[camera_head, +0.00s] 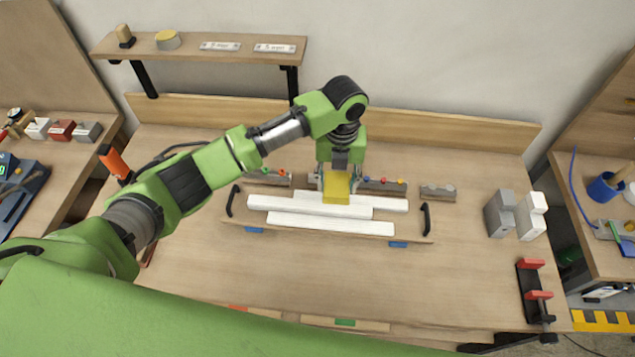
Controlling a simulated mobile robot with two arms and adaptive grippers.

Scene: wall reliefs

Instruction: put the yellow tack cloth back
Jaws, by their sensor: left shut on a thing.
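The yellow tack cloth (336,190) is a small folded-looking yellow block. My left gripper (336,178) points down from its green arm and is shut on it, over the middle of the workbench. The cloth is in front of white stacked strips (310,206) on a wooden board with black handles; whether it touches them I cannot tell. My right gripper is not in view.
Grey holders with coloured knobs (383,186) stand behind the strips. Grey and white blocks (500,214) stand at the bench's right, near a red-jawed clamp (533,290). An orange-handled tool (113,162) lies at the left. The bench front (300,285) is largely clear.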

